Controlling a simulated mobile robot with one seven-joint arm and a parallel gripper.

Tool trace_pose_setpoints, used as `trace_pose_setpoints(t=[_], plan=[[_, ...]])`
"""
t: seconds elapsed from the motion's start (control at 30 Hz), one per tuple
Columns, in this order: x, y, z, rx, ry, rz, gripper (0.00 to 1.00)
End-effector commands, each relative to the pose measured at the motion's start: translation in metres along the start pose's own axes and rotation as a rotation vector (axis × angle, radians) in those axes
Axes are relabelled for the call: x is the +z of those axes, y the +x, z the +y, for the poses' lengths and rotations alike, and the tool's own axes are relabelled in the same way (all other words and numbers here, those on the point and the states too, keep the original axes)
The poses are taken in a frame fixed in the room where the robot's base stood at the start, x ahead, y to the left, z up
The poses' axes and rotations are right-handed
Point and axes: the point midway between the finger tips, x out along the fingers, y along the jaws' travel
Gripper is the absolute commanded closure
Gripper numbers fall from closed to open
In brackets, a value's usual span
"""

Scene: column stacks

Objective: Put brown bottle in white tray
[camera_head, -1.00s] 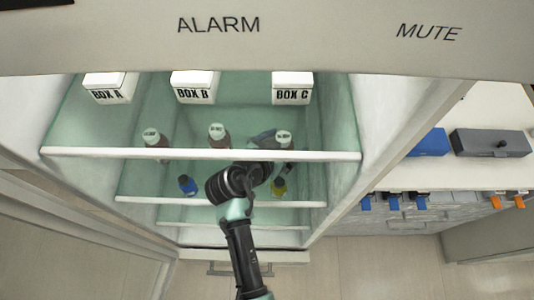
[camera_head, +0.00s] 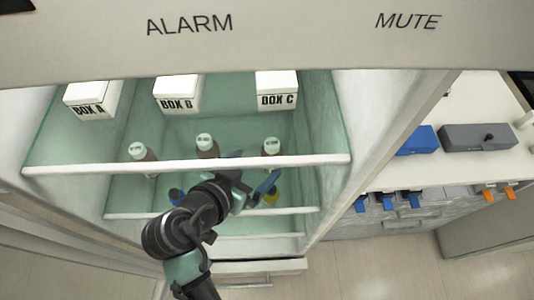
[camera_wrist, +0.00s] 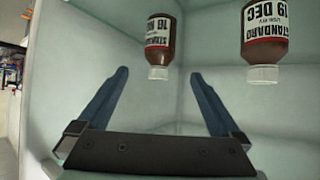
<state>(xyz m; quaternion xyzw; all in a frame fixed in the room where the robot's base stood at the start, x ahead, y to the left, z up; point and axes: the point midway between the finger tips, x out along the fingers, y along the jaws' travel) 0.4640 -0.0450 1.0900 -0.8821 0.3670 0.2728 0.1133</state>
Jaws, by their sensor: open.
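Three brown bottles with white caps stand in the cabinet behind the top shelf edge: a left one (camera_head: 149,155), a middle one (camera_head: 207,147) and a right one (camera_head: 271,148). The wrist view is upside down and shows two brown bottles labelled STANDARD, one (camera_wrist: 158,55) near the middle and one reading 19 DEC (camera_wrist: 264,52) at upper right. My gripper (camera_head: 262,178) is open and empty, just below the right bottle in the head view. In the wrist view my gripper (camera_wrist: 159,73) has its blue fingers spread, with the middle bottle beyond the gap. I see no white tray clearly.
The shelf edge (camera_head: 190,165) crosses above my gripper. A yellow-topped item (camera_head: 271,197) is lower down. A blue box (camera_head: 417,140) and grey box (camera_head: 478,137) are on the right counter.

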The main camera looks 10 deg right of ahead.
Motion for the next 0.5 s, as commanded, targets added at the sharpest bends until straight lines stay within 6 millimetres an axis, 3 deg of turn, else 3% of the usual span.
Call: trace_pose_setpoints(t=[0.3, 0.5], plan=[[-0.001, 0.055, 0.001, 0.004, 0.001, -0.001, 0.00], [0.000, 0.072, 0.000, 0.000, 0.001, 0.000, 0.00]])
